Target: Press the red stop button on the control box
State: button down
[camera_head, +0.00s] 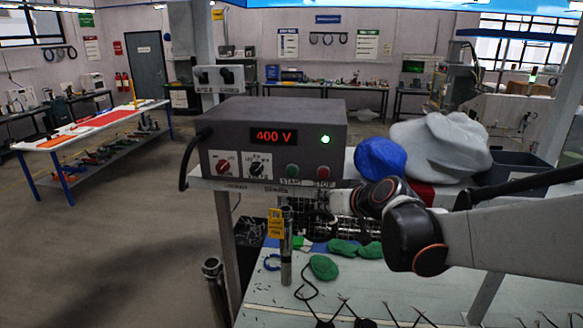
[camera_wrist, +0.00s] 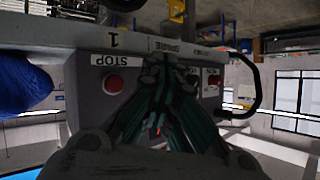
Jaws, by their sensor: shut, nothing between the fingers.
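The grey control box (camera_head: 270,140) stands on a ledge and shows a red 400 V display and a lit green lamp. Its red stop button (camera_head: 323,172) is at the lower right of the front, beside the green start button (camera_head: 292,170). In the wrist view, which is upside down, the stop button (camera_wrist: 114,84) sits beside its STOP label, uncovered. My gripper (camera_wrist: 167,68) is shut and empty. Its fingers appear in front of the panel, right of the stop button in that view, and hide the start-button area. I cannot tell whether they touch the panel.
Left of the buttons are a red knob (camera_head: 224,166) and a black knob (camera_head: 258,167). A blue bag (camera_head: 380,158) and a grey bag (camera_head: 440,145) lie right of the box. A metal tube (camera_head: 286,245) stands below, near green pieces on the bench (camera_head: 400,290).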

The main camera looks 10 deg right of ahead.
aim_at(323, 174)
jog(key=shift+w+d+b, duration=0.15)
jog(key=shift+w+d, duration=0.3)
jog(key=shift+w, duration=0.95)
jog(key=shift+w+d+b, duration=0.2)
jog(key=shift+w+d, duration=0.25)
jog(key=shift+w, duration=0.95)
jog(key=shift+w+d+b, duration=0.15)
jog(key=shift+w+d, duration=0.3)
jog(key=shift+w, duration=0.95)
jog(key=shift+w+d, duration=0.15)
jog(key=shift+w, duration=0.25)
jog(key=shift+w+d+b, duration=0.2)
jog(key=shift+w+b, duration=0.15)
jog(key=shift+w, duration=0.2)
jog(key=shift+s, duration=0.1)
jog(key=shift+s+a, duration=0.35)
jog(key=shift+s, duration=0.55)
